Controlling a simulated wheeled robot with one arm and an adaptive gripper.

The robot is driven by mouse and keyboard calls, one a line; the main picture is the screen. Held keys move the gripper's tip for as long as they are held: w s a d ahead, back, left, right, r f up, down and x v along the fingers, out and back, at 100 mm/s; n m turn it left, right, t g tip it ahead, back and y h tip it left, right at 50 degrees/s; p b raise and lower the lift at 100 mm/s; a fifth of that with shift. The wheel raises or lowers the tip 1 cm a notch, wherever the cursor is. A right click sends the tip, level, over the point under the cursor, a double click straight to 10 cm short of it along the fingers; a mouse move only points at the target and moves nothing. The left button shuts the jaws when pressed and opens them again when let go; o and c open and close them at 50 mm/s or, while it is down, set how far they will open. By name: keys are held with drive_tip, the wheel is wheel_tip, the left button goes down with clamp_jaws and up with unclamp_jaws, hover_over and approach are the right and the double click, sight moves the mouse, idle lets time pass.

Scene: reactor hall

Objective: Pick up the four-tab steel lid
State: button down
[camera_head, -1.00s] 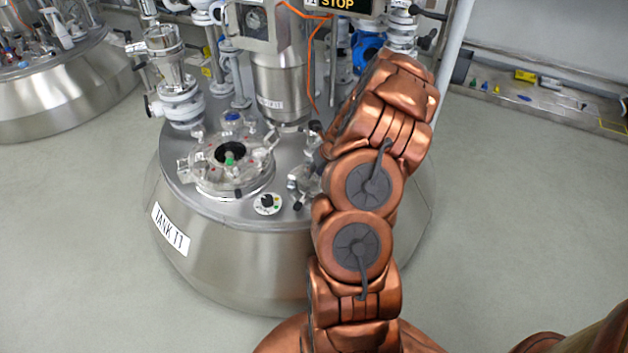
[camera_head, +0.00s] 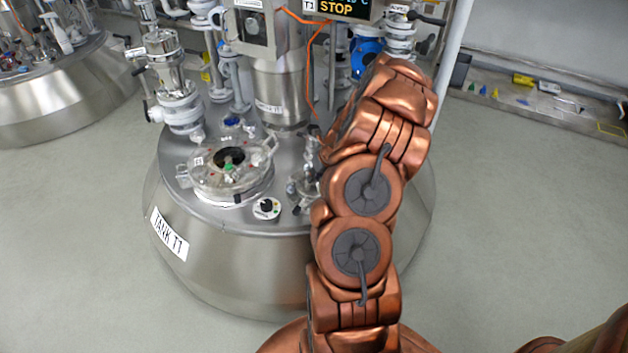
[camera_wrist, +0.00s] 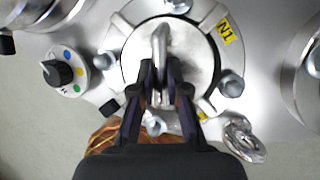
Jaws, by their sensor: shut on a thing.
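The steel lid (camera_wrist: 198,62) is a round, pale metal disc with a bar handle (camera_wrist: 160,43) in the wrist view. It lies within a metal ring with bolts around it; I cannot tell whether it touches its seat. My gripper (camera_wrist: 160,72) is above it, its dark fingers shut on the handle. The fingers hide part of the lid, and I cannot make out all its tabs. In the head view my arm covers the gripper and most of that spot on tank T1 (camera_head: 230,258).
A round hatch (camera_head: 207,181) with clamps and a knob (camera_head: 267,209) are left of my arm. A steel column (camera_head: 280,90) and a STOP display (camera_head: 340,8) stand behind. A yellow N1 label (camera_wrist: 225,31) and a shiny ring-shaped fitting (camera_wrist: 243,138) are near the lid.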

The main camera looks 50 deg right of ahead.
wheel_tip(320, 180, up, 10)
drive_tip(key=p, duration=0.2)
drive_tip(key=shift+f, duration=0.15)
idle(0.4)
